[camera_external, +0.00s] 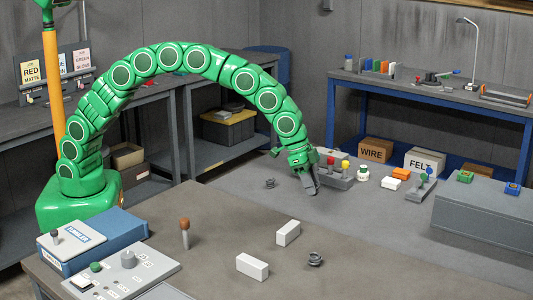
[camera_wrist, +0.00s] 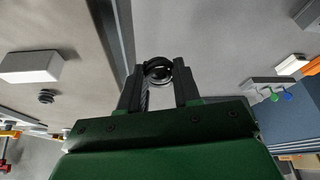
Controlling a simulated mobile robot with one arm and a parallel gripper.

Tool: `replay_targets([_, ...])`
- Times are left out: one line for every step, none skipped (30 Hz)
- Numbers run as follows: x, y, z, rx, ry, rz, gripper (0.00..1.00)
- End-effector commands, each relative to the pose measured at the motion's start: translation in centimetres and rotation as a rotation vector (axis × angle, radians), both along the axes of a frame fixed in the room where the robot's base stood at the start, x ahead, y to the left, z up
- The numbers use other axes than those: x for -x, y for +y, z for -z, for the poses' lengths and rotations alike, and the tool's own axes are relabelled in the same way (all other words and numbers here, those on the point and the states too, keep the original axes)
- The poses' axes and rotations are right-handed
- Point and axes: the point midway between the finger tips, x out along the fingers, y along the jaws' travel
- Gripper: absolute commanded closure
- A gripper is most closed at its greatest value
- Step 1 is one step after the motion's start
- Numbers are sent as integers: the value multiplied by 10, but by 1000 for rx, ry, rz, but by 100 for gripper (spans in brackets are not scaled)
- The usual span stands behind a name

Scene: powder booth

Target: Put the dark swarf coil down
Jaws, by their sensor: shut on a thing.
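My gripper (camera_external: 313,190) is at the end of the green arm, low over the grey surface near the middle of the external view. In the wrist view its two dark fingers (camera_wrist: 159,74) are closed around a dark swarf coil (camera_wrist: 158,70), which shows as a ring between the tips. In the external view I cannot make out the held coil, or whether it touches the surface. One similar coil (camera_external: 270,183) lies left of my gripper. Another coil (camera_external: 315,259) lies in front, near the white blocks; a coil also shows at left in the wrist view (camera_wrist: 46,97).
Two white blocks (camera_external: 288,232) (camera_external: 253,267) lie on the near table. A rack with coloured knobs (camera_external: 336,180) stands right behind my gripper. A jar (camera_external: 362,173), an orange block (camera_external: 401,174) and a white block (camera_external: 390,184) are farther right. Bare surface lies right of the near coil.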

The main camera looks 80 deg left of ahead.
Motion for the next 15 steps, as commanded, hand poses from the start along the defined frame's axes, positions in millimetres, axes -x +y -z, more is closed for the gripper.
replay_targets([-5,-2,2,1,-2,0,96])
replay_targets([-8,-3,4,0,-1,0,96])
replay_targets([-11,-4,8,0,0,-1,96])
replay_targets([-12,-5,12,0,2,-1,96])
replay_targets([-14,-6,15,0,3,-1,96])
replay_targets([-17,-7,19,0,3,-1,96])
replay_targets([-19,-7,22,0,3,-1,96])
replay_targets([-22,-8,25,0,2,-1,96])
replay_targets([-25,-9,27,0,1,-1,96])
replay_targets([-28,-10,29,1,0,-2,96])
replay_targets([-30,-11,32,1,0,-2,96])
replay_targets([-33,-12,35,1,-1,-1,96])
replay_targets([-35,-12,39,0,0,-1,96])
replay_targets([-36,-13,42,0,1,-1,96])
replay_targets([-39,-14,47,-1,3,0,96])
